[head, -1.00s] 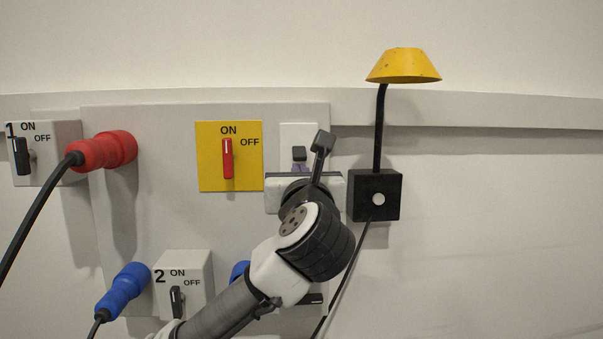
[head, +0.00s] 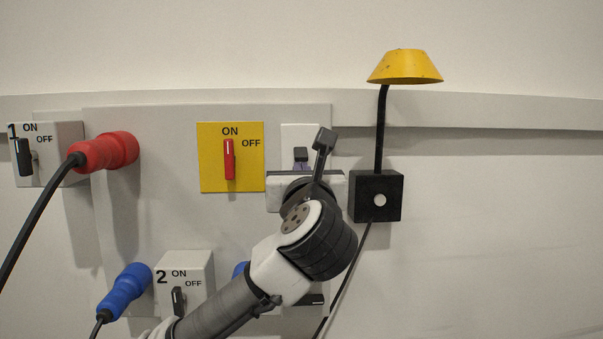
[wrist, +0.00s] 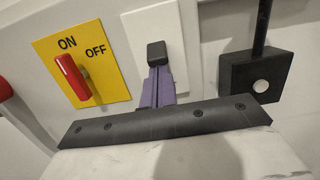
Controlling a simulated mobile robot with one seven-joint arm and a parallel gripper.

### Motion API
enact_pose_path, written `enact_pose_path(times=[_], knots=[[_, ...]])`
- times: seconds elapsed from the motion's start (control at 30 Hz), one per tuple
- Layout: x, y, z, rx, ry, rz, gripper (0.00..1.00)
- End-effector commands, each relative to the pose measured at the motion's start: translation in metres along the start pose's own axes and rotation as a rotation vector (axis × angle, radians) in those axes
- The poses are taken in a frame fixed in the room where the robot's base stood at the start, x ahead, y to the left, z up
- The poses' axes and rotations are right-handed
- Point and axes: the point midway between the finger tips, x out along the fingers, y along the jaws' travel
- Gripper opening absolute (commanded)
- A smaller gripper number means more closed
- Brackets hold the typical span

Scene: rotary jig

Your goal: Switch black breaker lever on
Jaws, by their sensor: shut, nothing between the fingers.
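The black breaker lever (head: 301,154) sits on a white plate (head: 291,134) on the wall panel, right of the yellow switch plate. It also shows in the wrist view (wrist: 156,54), with its black end just above my fingertips. My gripper (wrist: 158,86) is shut, with its purple fingers together and nothing held. In the head view my gripper (head: 302,167) is directly below the lever end, partly hidden by my wrist. The fingertips are at or very close to the lever's underside; I cannot tell whether they touch.
A red rotary switch (head: 229,158) is on the yellow plate (head: 250,178). A black box (head: 390,207) with a yellow lamp (head: 405,68) stands close to the right. Red (head: 118,149) and blue (head: 126,289) plugs project at left. The wall at far right is clear.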

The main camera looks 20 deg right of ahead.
Motion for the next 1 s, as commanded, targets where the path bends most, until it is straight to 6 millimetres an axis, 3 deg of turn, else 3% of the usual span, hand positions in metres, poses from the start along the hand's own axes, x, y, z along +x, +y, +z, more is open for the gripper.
enact_pose_path(times=[0.53, 1.0], knots=[[-0.006, 0.001, 0.024, 0.002, -0.002, 0.002, 0.00], [-0.004, -0.001, 0.028, 0.000, -0.001, 0.000, 0.00]])
